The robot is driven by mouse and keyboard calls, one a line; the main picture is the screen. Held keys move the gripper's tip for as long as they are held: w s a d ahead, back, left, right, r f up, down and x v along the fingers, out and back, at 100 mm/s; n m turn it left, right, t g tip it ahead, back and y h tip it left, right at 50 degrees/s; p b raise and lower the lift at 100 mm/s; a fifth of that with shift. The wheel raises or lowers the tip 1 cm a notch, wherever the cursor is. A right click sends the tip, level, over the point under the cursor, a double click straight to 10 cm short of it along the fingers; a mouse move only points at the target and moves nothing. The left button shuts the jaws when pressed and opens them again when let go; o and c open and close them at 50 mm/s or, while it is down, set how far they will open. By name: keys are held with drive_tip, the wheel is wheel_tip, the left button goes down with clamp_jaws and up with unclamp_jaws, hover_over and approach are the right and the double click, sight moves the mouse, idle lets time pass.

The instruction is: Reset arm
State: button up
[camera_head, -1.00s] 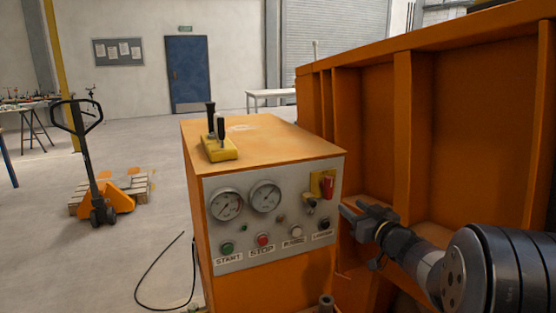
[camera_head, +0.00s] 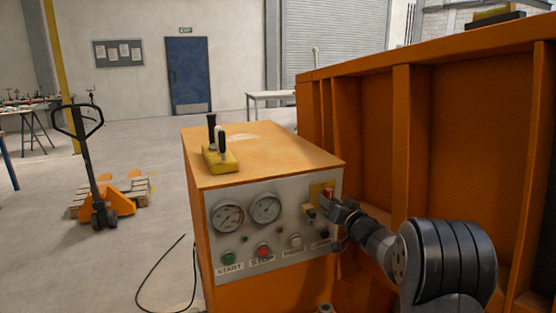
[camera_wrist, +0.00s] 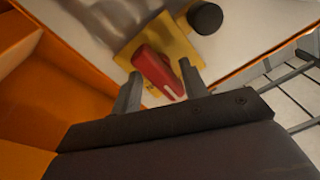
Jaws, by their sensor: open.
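My gripper (camera_head: 334,210) is at the right end of the grey control panel (camera_head: 230,250), in front of the red switch (camera_head: 328,192). In the wrist view my gripper (camera_wrist: 160,74) is open, with one finger on each side of the red switch (camera_wrist: 155,70). The switch sits on a yellow plate (camera_wrist: 178,42). I cannot tell whether the fingers touch it. In the head view my gripper hides part of the panel's right end.
The panel is on an orange cabinet (camera_head: 260,150) with a yellow lever box (camera_head: 221,160) on top. The high ribbed orange wall (camera_head: 440,150) of the sandbed stands close on the right. A black knob (camera_wrist: 205,18) is beside the switch.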

drive_tip(key=m+p, duration=0.1)
drive_tip(key=m, duration=0.3)
idle(0.6)
